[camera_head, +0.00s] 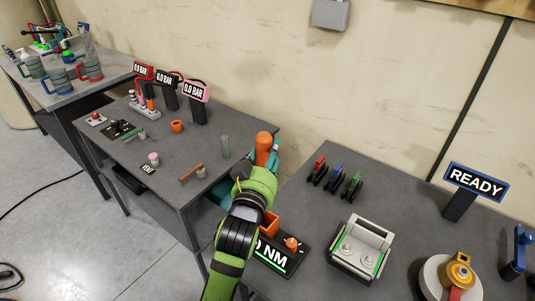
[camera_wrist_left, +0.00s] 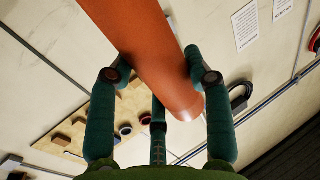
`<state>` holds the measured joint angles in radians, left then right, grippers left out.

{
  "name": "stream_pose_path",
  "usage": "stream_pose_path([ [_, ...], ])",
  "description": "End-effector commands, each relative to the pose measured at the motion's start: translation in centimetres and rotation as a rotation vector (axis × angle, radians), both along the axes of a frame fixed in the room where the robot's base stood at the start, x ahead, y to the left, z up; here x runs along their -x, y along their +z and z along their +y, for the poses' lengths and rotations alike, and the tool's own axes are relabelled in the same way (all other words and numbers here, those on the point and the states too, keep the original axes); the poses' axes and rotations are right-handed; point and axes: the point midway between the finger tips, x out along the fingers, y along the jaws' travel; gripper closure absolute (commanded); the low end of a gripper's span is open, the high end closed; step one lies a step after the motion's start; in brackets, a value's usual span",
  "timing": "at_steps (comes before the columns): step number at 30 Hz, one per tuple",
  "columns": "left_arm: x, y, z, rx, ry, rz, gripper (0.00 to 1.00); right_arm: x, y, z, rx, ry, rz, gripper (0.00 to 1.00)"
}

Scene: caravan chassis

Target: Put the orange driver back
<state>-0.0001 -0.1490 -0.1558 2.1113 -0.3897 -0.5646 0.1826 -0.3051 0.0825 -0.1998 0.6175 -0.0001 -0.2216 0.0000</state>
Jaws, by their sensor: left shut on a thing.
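The orange driver (camera_head: 264,148) stands up from my left gripper (camera_head: 265,160) in the head view, above the gap between the two tables. In the left wrist view the orange driver (camera_wrist_left: 150,45) is a thick orange cylinder crossing between the teal fingers of my left gripper (camera_wrist_left: 158,75), which is shut on it. An orange holder (camera_head: 270,224) stands beside a black display (camera_head: 272,254) reading NM, just right of my left arm. My arm hides part of the display. My right gripper is not in view.
The right table holds red, blue and green clamps (camera_head: 336,178), a grey fixture (camera_head: 360,248), a READY sign (camera_head: 474,186) and a round yellow-topped device (camera_head: 457,272). The left table carries pressure signs (camera_head: 166,79), an orange cup (camera_head: 177,126) and a clear cylinder (camera_head: 225,146).

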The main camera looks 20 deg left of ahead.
Motion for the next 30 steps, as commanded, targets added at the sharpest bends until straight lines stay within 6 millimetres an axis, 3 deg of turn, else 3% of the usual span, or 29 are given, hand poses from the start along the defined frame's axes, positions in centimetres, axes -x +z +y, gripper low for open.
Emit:
stream_pose_path([
  [30,0.0,-9.7,0.0,0.001,0.000,-0.006,1.00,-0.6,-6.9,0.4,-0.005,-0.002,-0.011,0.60],
])
